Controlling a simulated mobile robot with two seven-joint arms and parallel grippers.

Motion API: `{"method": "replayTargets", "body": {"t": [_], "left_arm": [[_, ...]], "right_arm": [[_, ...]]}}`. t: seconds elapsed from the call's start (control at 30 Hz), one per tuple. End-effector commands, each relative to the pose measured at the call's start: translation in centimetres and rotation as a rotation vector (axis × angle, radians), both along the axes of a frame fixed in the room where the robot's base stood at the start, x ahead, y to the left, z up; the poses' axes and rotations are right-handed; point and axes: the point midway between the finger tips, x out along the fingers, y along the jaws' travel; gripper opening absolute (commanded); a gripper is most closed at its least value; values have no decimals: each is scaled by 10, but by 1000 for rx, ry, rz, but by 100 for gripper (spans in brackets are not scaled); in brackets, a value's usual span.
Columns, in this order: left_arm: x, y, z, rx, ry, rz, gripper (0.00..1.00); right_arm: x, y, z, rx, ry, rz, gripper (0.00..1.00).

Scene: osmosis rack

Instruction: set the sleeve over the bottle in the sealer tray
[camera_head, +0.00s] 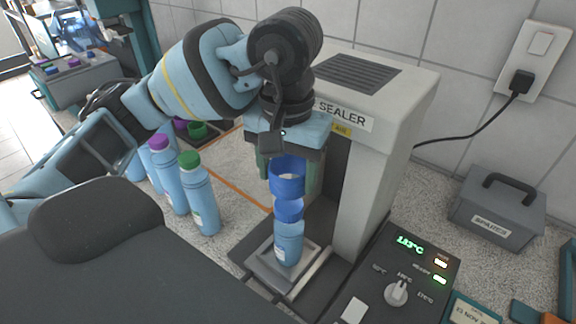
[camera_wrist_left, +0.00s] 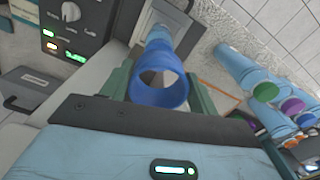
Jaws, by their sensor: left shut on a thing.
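A blue ring-shaped sleeve (camera_head: 287,180) is held between the green fingers of my left gripper (camera_head: 288,172). The gripper is shut on it. In the left wrist view the sleeve (camera_wrist_left: 158,92) shows as an open ring between the fingers. A light blue bottle (camera_head: 289,249) with a blue cap (camera_head: 289,210) stands upright in the sealer tray (camera_head: 262,266). In the head view the sleeve is just above the cap, roughly in line with it. I cannot tell how large the gap is. My right gripper is not in view.
The sealer (camera_head: 380,120) stands close behind and right of the tray, with its control panel (camera_head: 405,275) at front right. Several capped bottles (camera_head: 200,200) stand to the left.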

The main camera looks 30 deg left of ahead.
Motion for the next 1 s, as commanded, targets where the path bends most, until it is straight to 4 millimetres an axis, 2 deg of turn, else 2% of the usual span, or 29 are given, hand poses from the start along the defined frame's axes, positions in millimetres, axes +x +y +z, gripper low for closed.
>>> {"method": "replayTargets", "body": {"t": [0.7,1.0], "left_arm": [[0,0,-37,1,2,0,40],[0,0,-41,0,0,0,40]], "right_arm": [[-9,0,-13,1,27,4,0],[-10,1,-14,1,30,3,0]]}}
